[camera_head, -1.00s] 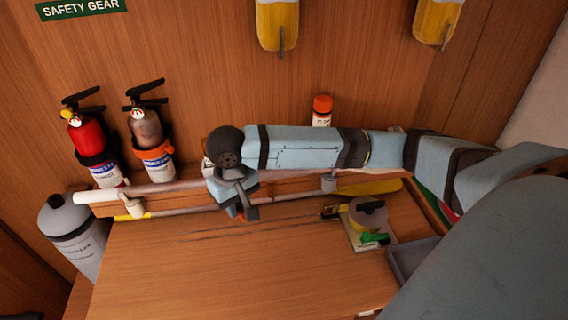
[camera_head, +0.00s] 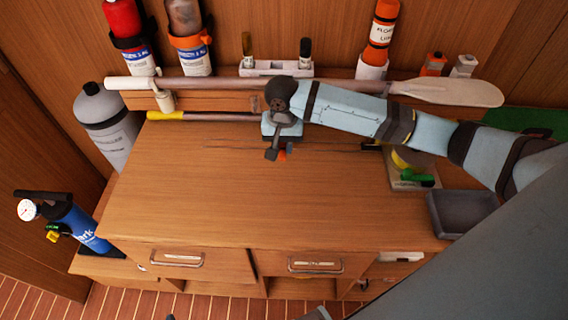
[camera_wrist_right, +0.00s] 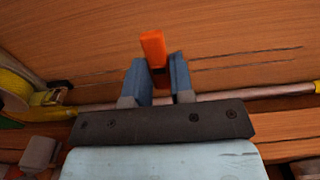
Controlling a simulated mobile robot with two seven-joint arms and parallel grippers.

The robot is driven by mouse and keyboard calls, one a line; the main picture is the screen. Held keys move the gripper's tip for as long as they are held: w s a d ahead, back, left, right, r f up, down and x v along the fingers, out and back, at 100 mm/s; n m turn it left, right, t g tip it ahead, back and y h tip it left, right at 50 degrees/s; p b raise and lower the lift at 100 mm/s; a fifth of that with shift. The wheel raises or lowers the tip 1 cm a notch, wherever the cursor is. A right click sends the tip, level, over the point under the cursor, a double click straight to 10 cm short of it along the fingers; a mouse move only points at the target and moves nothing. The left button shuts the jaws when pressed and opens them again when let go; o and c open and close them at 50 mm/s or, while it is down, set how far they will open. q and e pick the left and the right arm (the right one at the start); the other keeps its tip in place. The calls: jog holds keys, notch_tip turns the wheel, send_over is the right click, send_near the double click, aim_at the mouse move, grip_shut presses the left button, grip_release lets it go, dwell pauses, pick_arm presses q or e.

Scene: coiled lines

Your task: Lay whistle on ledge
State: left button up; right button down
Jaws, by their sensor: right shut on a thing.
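My right gripper (camera_head: 279,150) hangs above the back part of the wooden desktop. It is shut on an orange whistle, a small bit of which shows below the fingers (camera_head: 283,155). In the right wrist view the orange whistle (camera_wrist_right: 153,47) sticks out between the blue fingers (camera_wrist_right: 159,80), over bare wood. The wooden ledge (camera_head: 215,102) runs along the back wall behind the desktop, beyond the gripper. My forearm covers part of the ledge's right side. My left gripper is not in view.
A long oar (camera_head: 340,87) lies along the ledge front. Fire extinguishers (camera_head: 190,40), a white holder (camera_head: 262,68) and an orange float-line bottle (camera_head: 380,35) stand behind it. A grey tray (camera_head: 462,212) sits at the desktop's right. The desktop's middle is clear.

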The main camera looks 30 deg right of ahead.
aim_at(283, 172)
notch_tip(283, 172, down, 9)
jog(key=shift+r, duration=0.15)
dwell(0.4)
jog(key=c, duration=1)
grip_release()
